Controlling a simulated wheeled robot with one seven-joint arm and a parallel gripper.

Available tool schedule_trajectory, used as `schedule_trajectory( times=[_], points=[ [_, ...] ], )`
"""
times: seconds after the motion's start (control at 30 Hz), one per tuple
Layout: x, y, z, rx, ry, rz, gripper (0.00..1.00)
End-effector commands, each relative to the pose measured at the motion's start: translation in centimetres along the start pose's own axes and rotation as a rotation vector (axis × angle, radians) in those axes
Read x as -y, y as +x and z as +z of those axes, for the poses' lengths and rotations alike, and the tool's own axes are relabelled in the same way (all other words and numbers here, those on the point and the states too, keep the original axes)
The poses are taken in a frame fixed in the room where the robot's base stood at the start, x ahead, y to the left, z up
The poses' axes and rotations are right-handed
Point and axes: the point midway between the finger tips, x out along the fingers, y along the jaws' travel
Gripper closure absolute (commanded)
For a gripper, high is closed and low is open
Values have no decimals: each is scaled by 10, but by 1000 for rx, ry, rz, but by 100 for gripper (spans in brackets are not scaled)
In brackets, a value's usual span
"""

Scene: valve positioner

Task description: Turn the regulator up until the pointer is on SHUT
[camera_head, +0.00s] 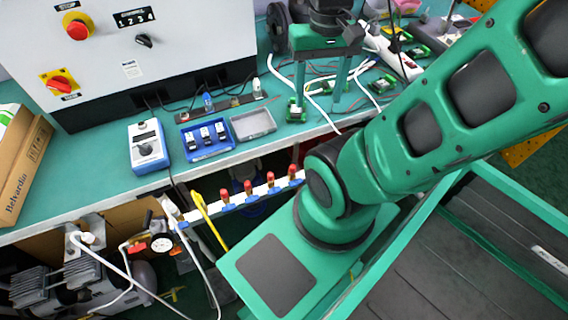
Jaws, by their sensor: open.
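A blue and white box (148,146) stands on the bench at left. Its face has a small scale window and a dark knob; the pointer and lettering are too small to read. Below the bench front, a round white gauge (161,243) sits beside a red part (137,247) on air fittings. I cannot tell for certain which of these is the regulator, and no SHUT mark is legible. My green arm runs from the lower middle to the upper right and out of the picture.
A grey control panel (180,40) stands behind the box. A blue tray (207,139) and a grey tray (252,123) lie to its right. A white rail (244,199) with red-topped valves runs below the bench edge. A cardboard box (22,160) and compressor (60,285) are at left.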

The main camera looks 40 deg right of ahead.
Motion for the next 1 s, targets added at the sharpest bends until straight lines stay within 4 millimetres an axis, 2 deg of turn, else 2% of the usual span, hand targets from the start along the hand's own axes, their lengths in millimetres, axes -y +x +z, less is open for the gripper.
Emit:
schedule_trajectory(
  times=[0.2, 0.3, 0.37, 0.47, 0.57, 0.6, 0.73, 0.87, 1.0],
  points=[
    [0, 0, 0, 0, -1, 0, 42],
    [-1, -5, 7, -13, -25, -2, 42],
    [8, -5, 0, -14, -63, 7, 42],
    [36, -4, -18, -17, -173, 30, 42],
    [80, 0, -35, -26, -325, 53, 42],
    [100, 2, -40, -31, -388, 60, 42],
    [169, 14, -44, -40, -592, 76, 42],
    [240, 30, -32, -46, -793, 79, 42],
    [312, 52, 1, -46, -999, 70, 42]
  ],
)
